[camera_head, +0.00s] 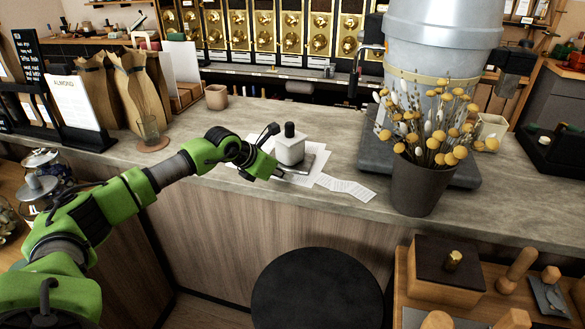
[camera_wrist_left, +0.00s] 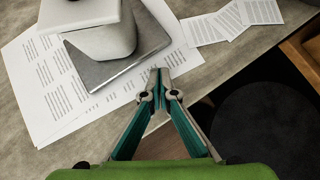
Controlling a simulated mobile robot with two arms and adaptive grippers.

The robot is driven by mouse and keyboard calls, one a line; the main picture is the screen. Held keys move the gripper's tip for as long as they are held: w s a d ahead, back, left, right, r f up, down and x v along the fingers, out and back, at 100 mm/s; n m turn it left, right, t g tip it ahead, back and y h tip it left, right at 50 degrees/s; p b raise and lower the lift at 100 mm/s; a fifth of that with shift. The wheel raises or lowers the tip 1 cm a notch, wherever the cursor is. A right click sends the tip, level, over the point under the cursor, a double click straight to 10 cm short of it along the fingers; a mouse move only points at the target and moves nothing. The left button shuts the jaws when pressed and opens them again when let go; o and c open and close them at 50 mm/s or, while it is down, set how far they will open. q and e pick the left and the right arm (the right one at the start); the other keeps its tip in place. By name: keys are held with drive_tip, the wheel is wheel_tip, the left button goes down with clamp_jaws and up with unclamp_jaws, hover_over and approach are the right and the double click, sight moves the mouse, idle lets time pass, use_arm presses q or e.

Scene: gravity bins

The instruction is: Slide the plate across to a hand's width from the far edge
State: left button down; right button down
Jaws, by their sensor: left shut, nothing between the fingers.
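The plate (camera_wrist_left: 150,38) is a flat, dark grey square on printed sheets of paper, seen best in the left wrist view. My left gripper (camera_wrist_left: 160,72) is shut and empty, low over the papers at the plate's near edge. The fingertips look very close to that edge; I cannot tell whether they touch. In the head view the hand is on the robot's side of the bottle. My right gripper is not in view.
The stone counter (camera_head: 240,115) is bare behind the bottle, with a small brown cup (camera_head: 216,97) further left. A flower pot (camera_head: 419,187) stands to the right, by a large grey hopper (camera_head: 440,45). A glass (camera_head: 149,129) sits on a coaster to the left. A black stool (camera_head: 317,290) is below.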

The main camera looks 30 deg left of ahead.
sight(300, 171)
use_arm(q)
drive_tip(key=shift+w+d, duration=0.25)
drive_tip(key=shift+w, duration=0.3)
drive_tip(key=shift+w+d, duration=0.2)
drive_tip(key=shift+w, duration=0.3)
drive_tip(key=shift+w+d, duration=0.1)
drive_tip(key=shift+w, duration=0.35)
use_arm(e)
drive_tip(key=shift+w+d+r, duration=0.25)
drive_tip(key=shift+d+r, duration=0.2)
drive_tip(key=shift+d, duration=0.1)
use_arm(q)
drive_tip(key=shift+s, duration=0.1)
drive_tip(key=shift+w+d, duration=0.15)
drive_tip(key=shift+w, duration=0.4)
drive_tip(key=shift+w+d+f, duration=0.1)
drive_tip(key=shift+w+d, duration=0.05)
drive_tip(key=shift+w, duration=0.25)
drive_tip(key=shift+s+a+r, duration=0.2)
drive_tip(key=shift+s+r, duration=0.05)
drive_tip(key=shift+s, duration=0.1)
drive_tip(key=v, duration=1.1)
drive_tip(key=shift+r, duration=0.15)
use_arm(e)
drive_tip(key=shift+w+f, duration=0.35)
